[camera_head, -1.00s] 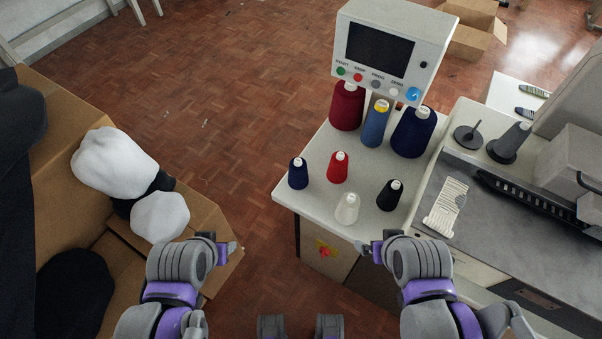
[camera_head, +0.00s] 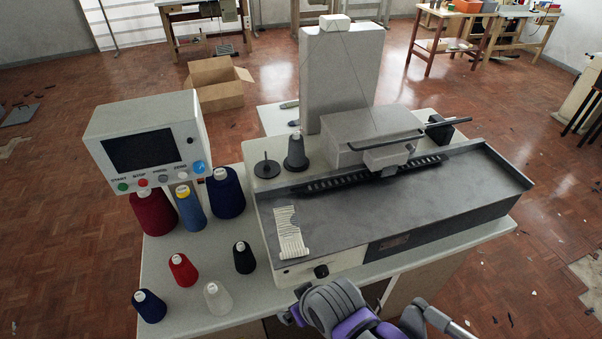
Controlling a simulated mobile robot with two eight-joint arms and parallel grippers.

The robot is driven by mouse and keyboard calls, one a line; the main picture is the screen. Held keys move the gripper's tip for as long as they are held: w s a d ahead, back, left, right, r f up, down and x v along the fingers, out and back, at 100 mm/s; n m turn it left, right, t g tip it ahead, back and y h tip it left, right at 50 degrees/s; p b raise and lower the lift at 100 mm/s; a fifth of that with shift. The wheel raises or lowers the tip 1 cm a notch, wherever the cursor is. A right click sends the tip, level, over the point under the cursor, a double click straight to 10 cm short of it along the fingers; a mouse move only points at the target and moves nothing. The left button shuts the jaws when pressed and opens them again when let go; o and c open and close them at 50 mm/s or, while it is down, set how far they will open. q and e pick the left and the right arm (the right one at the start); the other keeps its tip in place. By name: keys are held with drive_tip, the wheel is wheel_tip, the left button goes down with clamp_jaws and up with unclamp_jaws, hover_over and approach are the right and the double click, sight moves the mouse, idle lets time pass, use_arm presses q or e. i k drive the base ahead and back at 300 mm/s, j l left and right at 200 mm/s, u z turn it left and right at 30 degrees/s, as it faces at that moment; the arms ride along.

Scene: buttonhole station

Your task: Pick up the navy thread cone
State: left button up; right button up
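A small navy thread cone (camera_head: 149,306) with a white top stands at the front left of the pale tabletop. A larger dark navy cone (camera_head: 226,193) stands at the back, below and right of the control box. A small near-black cone (camera_head: 244,258) stands between it and the front edge. My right gripper (camera_head: 287,316) is at the bottom of the picture, near the table's front edge, to the right of the cones and apart from them. Its fingers are small and partly hidden, so their opening does not show. My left gripper is out of view.
Red (camera_head: 182,270), white (camera_head: 217,298), blue (camera_head: 189,208) and dark red (camera_head: 153,213) cones stand close by. The control box (camera_head: 147,143) overhangs the back cones. The buttonhole machine (camera_head: 375,205) fills the right, with a grey cone (camera_head: 296,153) and a striped white piece (camera_head: 291,232).

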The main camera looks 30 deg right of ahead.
sight(152, 309)
drive_tip(key=z, duration=0.9)
drive_tip(key=j+u, duration=0.1)
drive_tip(key=u, duration=0.35)
drive_tip(key=i+u, duration=0.1)
drive_tip(key=u, duration=0.35)
drive_tip(key=i+j+u, duration=0.1)
drive_tip(key=u, duration=0.35)
